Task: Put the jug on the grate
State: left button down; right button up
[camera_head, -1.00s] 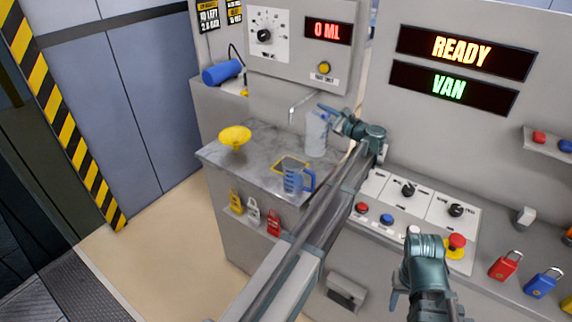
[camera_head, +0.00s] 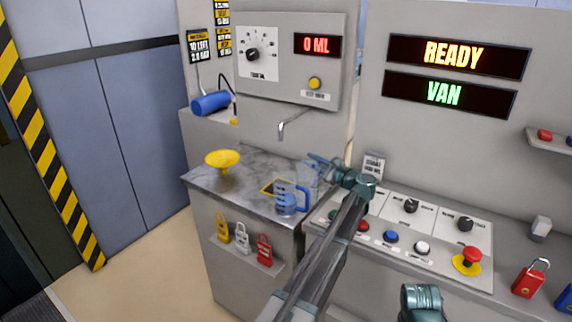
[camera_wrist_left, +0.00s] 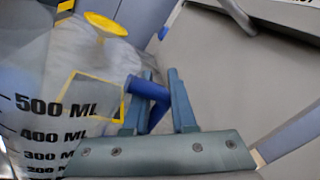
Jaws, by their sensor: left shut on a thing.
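A clear jug (camera_head: 309,173) with a blue handle is in my left gripper (camera_head: 322,162), at the right end of the grey counter. In the left wrist view the jug (camera_wrist_left: 45,125) shows black ML marks at the left. My left gripper (camera_wrist_left: 158,100) is shut on its blue handle (camera_wrist_left: 155,93). I cannot tell whether the jug's base touches the counter. The yellow-edged square grate (camera_head: 266,187) lies on the counter, left of the jug; it also shows in the left wrist view (camera_wrist_left: 88,78). My right gripper's fingers are out of view.
A yellow funnel (camera_head: 222,160) sits at the left. A metal spout (camera_head: 290,126) hangs above the counter. Control buttons (camera_head: 391,236) lie right of my left arm.

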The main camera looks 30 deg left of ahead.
pick_arm(q)
jog(key=f+x, duration=0.1)
jog(key=x, duration=1.2)
jog(key=shift+f+b, duration=0.3)
jog(key=shift+f, duration=0.1)
jog(key=c, duration=0.7)
grip_release()
jog(key=shift+c, duration=0.2)
jog(key=v, duration=1.2)
